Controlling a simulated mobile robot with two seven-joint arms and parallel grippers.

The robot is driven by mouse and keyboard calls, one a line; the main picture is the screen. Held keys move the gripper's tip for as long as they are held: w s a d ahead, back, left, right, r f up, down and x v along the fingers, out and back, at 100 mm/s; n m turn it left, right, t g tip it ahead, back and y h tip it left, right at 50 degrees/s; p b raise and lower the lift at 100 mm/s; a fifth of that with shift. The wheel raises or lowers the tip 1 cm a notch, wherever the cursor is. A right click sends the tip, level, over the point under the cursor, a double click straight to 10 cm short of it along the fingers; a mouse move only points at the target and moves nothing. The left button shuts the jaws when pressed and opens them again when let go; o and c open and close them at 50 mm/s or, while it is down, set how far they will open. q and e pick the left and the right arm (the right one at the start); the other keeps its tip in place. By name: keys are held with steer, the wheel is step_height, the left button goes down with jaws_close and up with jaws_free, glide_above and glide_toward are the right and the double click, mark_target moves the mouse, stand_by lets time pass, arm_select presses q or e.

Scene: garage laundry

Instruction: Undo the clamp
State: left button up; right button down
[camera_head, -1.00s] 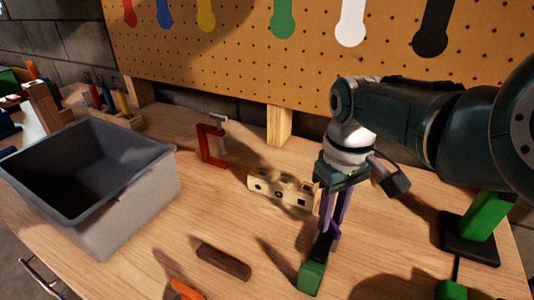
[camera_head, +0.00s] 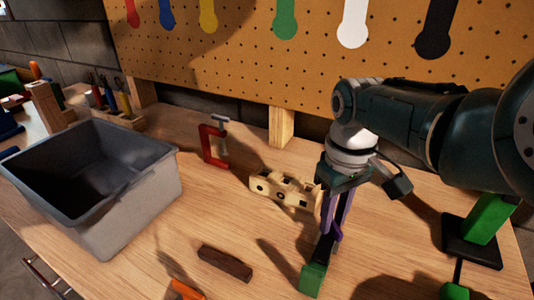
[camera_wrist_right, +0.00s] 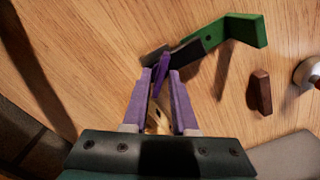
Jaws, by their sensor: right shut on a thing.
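My right gripper (camera_head: 331,226) points down at the bench with its purple fingers closed around a narrow part of a dark bar with a green L-shaped end (camera_head: 313,278). In the right wrist view the fingers (camera_wrist_right: 160,75) meet a dark purple piece beside this bar, and the green end (camera_wrist_right: 235,30) reaches right. The contact is partly hidden by the fingers. A red C-shaped clamp (camera_head: 212,148) with a silver screw stands upright at the back, apart from the gripper. My left gripper is out of view.
A pale wooden block with holes (camera_head: 283,190) lies just left of the gripper. A grey bin (camera_head: 140,205) stands at left. A brown bar (camera_head: 225,263) and an orange item (camera_head: 187,290) lie in front. A green piece on a black base (camera_head: 485,225) stands at right.

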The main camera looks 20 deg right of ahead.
mark_target(334, 222)
steer(key=c, duration=0.9)
jaws_free()
steer(key=shift+s, duration=0.1)
steer(key=shift+c, duration=0.2)
step_height(334, 222, up, 10)
steer(key=p, duration=0.5)
steer(key=shift+f, duration=0.1)
